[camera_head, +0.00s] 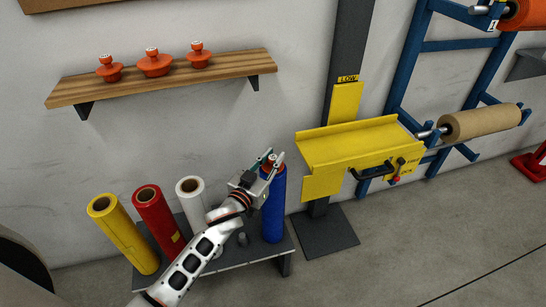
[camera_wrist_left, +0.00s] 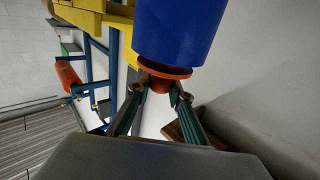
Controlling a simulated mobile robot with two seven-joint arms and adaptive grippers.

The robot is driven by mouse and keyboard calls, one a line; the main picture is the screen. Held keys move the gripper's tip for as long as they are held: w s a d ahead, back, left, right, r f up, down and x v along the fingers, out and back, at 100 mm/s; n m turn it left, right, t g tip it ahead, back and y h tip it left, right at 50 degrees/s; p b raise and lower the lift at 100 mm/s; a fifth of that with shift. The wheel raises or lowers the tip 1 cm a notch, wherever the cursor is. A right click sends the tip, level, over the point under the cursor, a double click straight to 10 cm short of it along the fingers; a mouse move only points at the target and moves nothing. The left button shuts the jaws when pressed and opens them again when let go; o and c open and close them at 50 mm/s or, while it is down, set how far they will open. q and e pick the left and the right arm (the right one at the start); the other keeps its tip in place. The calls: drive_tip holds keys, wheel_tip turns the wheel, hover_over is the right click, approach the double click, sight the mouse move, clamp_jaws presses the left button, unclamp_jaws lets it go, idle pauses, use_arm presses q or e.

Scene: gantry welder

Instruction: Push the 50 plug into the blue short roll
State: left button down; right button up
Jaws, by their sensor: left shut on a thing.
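The blue roll (camera_head: 273,208) stands upright at the right end of a low dark bench, and its end fills the top of the left wrist view (camera_wrist_left: 178,30). My left gripper (camera_head: 270,159) is at the roll's top end, shut on the knob of an orange plug (camera_head: 267,166). In the left wrist view my left gripper (camera_wrist_left: 161,86) has its fingers on either side of the plug's knob, and the plug's flange (camera_wrist_left: 165,70) lies at the roll's end. How deep the plug sits is hidden, and its label cannot be read. My right gripper is not in view.
Yellow (camera_head: 123,235), red (camera_head: 158,222) and white (camera_head: 191,198) rolls stand on the bench (camera_head: 285,243) to the left. Three orange plugs (camera_head: 154,65) sit on a wooden wall shelf (camera_head: 165,80). A yellow tray with a black handle (camera_head: 350,148) projects just right of the blue roll.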

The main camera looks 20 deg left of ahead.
use_arm(q)
drive_tip(key=shift+f, duration=0.3)
drive_tip(key=shift+f, duration=0.15)
drive_tip(key=c, duration=1.8)
unclamp_jaws()
drive_tip(key=shift+o, duration=0.2)
